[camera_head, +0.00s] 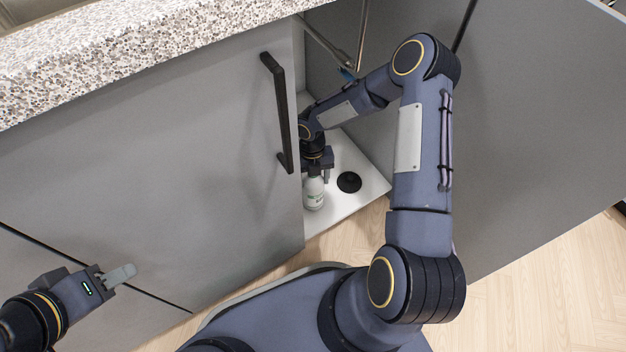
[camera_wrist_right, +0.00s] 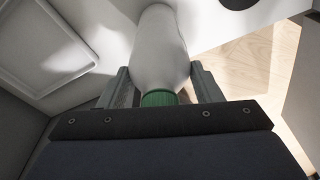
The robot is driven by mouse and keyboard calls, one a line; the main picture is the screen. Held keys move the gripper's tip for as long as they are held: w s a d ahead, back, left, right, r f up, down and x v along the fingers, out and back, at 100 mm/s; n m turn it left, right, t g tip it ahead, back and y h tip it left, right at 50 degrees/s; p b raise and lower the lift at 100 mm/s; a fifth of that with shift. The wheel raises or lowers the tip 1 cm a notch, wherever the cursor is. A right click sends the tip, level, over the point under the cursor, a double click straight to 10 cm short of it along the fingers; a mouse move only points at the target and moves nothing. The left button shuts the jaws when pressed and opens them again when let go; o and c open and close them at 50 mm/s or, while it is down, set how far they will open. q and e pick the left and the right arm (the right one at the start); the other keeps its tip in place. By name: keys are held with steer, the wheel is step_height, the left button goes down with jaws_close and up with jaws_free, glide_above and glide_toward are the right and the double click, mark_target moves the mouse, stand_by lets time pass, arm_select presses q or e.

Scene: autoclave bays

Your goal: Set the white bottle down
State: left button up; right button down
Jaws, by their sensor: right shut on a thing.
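The white bottle (camera_head: 313,195) stands upright in the head view, at or just above the white cabinet floor; I cannot tell whether its base touches. My right gripper (camera_head: 316,175) is shut on it from above, near its top. In the right wrist view the bottle (camera_wrist_right: 158,50) sits between the two fingers of the right gripper (camera_wrist_right: 160,88), with its green cap (camera_wrist_right: 159,98) close to the palm. My left gripper (camera_head: 122,274) is at the lower left, in front of the grey cabinet front and away from the bottle; its finger opening cannot be made out.
The white cabinet floor (camera_head: 352,205) has a black round object (camera_head: 349,182) right of the bottle. A grey door with a black handle (camera_head: 283,115) stands left of the opening. A grey panel (camera_head: 540,120) is on the right. A pale tray-like shape (camera_wrist_right: 40,45) shows in the wrist view.

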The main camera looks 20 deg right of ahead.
steer(key=shift+f, duration=0.15)
steer(key=shift+c, duration=2.2)
jaws_free()
steer(key=r+p, duration=0.1)
steer(key=r, duration=0.1)
steer(key=r+p, duration=0.1)
steer(key=r, duration=0.2)
steer(key=w+r+p, duration=0.1)
steer(key=r, duration=0.2)
steer(key=shift+d+p, duration=0.2)
steer(key=shift+p, duration=0.15)
steer(key=shift+f, duration=0.1)
